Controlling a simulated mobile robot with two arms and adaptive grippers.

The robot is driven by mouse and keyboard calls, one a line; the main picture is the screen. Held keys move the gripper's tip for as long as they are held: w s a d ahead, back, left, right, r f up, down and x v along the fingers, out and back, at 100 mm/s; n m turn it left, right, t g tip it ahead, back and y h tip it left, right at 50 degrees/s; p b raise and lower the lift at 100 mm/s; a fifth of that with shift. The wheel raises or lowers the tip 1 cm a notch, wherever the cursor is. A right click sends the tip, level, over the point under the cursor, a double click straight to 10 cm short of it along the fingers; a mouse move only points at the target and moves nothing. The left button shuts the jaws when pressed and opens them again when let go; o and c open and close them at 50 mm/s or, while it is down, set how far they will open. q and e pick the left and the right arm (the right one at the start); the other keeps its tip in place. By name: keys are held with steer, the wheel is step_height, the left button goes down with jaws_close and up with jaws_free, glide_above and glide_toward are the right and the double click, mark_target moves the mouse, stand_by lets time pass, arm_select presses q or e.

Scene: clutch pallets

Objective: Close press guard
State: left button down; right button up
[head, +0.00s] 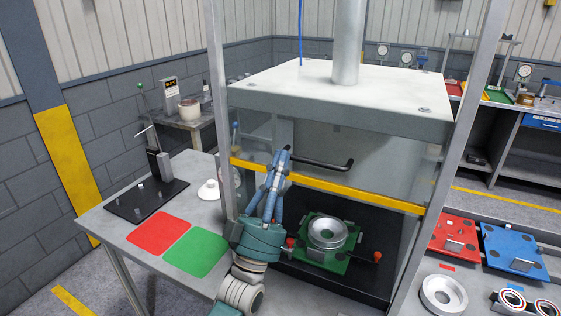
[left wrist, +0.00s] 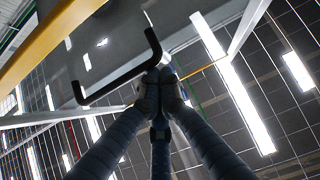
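The press guard (head: 385,180) is a clear panel on the front of the press, with a yellow bar (head: 330,187) along its lower edge. The bar hangs above the press bed, leaving an open gap below. A black handle (head: 325,165) sits on the guard; it also shows in the left wrist view (left wrist: 120,74). My left gripper (head: 283,154) is at the handle's left end. In the left wrist view its fingers (left wrist: 160,76) come together by one end of the handle; whether they touch it is unclear. My right gripper is not in view.
A green fixture (head: 310,254) with a metal ring (head: 327,232) sits on the black press bed (head: 377,272). Red (head: 158,232) and green (head: 196,251) mats lie on the left table. Red (head: 454,238) and blue (head: 513,254) pallets are at right. Metal posts flank the guard.

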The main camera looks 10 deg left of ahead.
arm_select(q)
step_height(320, 180, down, 22)
steer(key=b, duration=1.6)
steer(key=shift+w, duration=0.2)
steer(key=shift+r, duration=0.1)
